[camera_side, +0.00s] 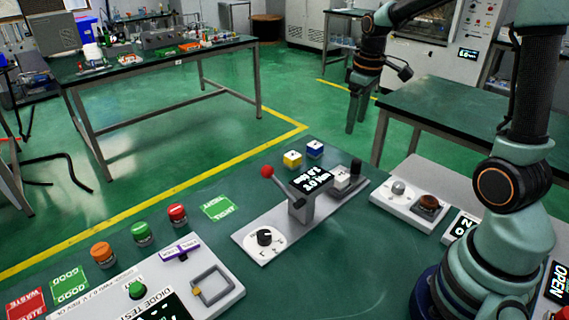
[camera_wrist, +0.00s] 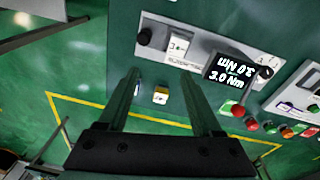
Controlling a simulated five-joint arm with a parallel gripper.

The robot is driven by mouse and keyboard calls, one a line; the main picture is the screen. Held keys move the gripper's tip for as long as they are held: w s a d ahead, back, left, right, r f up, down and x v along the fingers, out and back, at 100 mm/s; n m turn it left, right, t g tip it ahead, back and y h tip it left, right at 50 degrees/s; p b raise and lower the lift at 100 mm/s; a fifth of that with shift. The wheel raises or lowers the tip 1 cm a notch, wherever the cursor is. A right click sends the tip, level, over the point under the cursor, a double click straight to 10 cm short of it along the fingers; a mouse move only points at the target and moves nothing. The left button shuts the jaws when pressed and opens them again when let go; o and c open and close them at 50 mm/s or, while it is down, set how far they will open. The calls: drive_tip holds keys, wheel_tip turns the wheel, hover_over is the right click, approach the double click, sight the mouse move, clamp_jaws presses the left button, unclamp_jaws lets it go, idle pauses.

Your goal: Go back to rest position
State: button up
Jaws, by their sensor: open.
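My gripper (camera_side: 355,112) hangs high beyond the far edge of the green table (camera_side: 345,262), with its two fingers pointing down and nothing between them in the side view. In the wrist view my gripper (camera_wrist: 168,92) has its two dark fingers apart. My gripper touches nothing.
A grey panel (camera_side: 250,239) with a red-tipped lever, a dial and a display stands mid-table. A white panel (camera_side: 398,208) with knobs is to its right. Green, orange and red buttons (camera_side: 177,214) and a diode tester (camera_side: 222,262) are at left. Air around my gripper is clear.

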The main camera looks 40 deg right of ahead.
drive_tip(key=s+a+r+m+t, duration=0.1)
drive_tip(key=s+a+r+t, duration=0.1)
drive_tip(key=a, duration=0.5)
drive_tip(key=s+a+r+m+t, duration=0.1)
drive_tip(key=s+a+r+t, duration=0.1)
drive_tip(key=s+a+r, duration=0.2)
drive_tip(key=s+a, duration=0.3)
drive_tip(key=a, duration=0.1)
drive_tip(key=shift+r, duration=0.15)
